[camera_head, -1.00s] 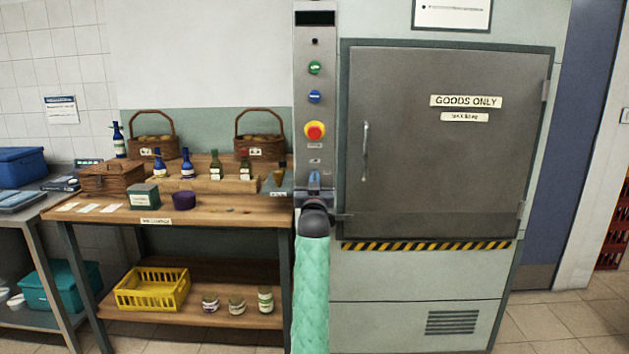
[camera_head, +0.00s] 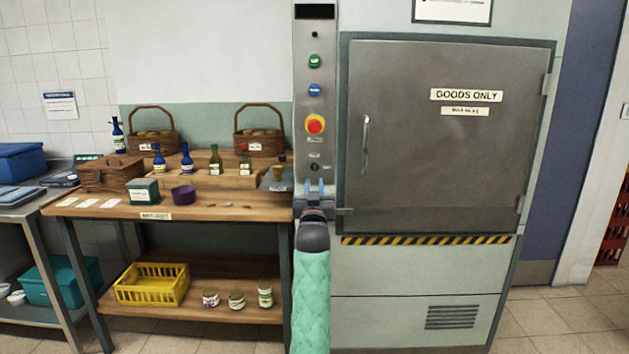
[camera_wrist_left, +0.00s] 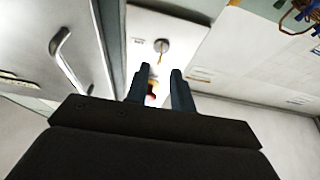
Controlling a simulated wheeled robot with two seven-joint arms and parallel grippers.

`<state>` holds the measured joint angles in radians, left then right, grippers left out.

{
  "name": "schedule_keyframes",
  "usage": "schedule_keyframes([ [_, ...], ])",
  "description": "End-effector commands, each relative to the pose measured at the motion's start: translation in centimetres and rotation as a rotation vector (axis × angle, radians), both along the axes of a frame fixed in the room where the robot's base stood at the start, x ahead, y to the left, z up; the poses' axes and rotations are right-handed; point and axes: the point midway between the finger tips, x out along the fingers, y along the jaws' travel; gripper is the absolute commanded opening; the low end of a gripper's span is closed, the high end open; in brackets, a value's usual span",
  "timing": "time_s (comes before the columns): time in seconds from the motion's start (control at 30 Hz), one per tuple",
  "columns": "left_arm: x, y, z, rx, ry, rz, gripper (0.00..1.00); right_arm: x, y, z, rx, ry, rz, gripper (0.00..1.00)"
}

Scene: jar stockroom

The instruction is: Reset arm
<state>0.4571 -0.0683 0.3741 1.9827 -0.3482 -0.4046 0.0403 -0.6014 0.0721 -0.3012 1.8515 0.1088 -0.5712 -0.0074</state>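My left gripper (camera_head: 314,189) stands upright in front of the grey control panel (camera_head: 314,70), below its red emergency button (camera_head: 315,124). Its two blue fingers are apart with nothing held between them. In the left wrist view the fingers (camera_wrist_left: 158,88) also show a gap, with a small red and yellow thing behind it. My green-sleeved left arm rises from the bottom of the head view. My right gripper is not in view.
A closed metal door (camera_head: 445,140) with a handle (camera_head: 365,142) is right of the arm. A wooden table (camera_head: 230,209) with bottles and baskets is to the left. A yellow crate (camera_head: 152,286) and several jars sit on its lower shelf. Floor shows at right.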

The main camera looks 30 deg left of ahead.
Motion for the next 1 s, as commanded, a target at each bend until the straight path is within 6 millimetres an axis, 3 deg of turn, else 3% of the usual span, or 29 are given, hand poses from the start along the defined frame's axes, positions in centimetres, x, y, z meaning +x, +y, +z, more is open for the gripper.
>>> schedule_keyframes([
  [0.23,-1.4,-0.9,-0.8,0.000,0.001,-0.001,0.24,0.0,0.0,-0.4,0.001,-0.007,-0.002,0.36],
  [0.77,-1.5,-1.0,-0.7,0.002,0.001,0.001,0.24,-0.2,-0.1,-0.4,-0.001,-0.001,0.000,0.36],
  [0.93,-0.8,-1.2,-1.7,-0.039,0.025,-0.034,0.24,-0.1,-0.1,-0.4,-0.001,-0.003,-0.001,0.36],
  [1.0,0.5,-2.8,-2.4,-0.068,0.038,-0.088,0.24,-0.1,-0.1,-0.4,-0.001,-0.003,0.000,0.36],
])
